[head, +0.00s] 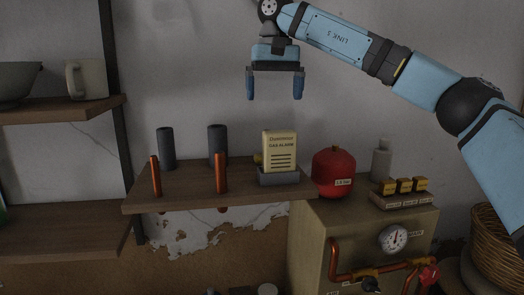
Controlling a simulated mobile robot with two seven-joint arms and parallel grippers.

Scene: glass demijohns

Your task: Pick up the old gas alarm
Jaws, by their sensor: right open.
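The gas alarm (280,151) is a cream-yellow box with dark lettering and slots. It stands upright in a grey holder (279,176) near the right end of a wooden shelf (189,187). My right gripper (275,94) is open and empty, pointing down, above the alarm with a clear gap between them. The blue arm reaches in from the right. My left gripper is not in view.
Two dark grey cylinders (166,148) and two copper pipes (155,176) stand left of the alarm. A red vessel (333,172) is close on its right, by a metal box with a gauge (393,238). A mug (86,80) sits on the left shelf.

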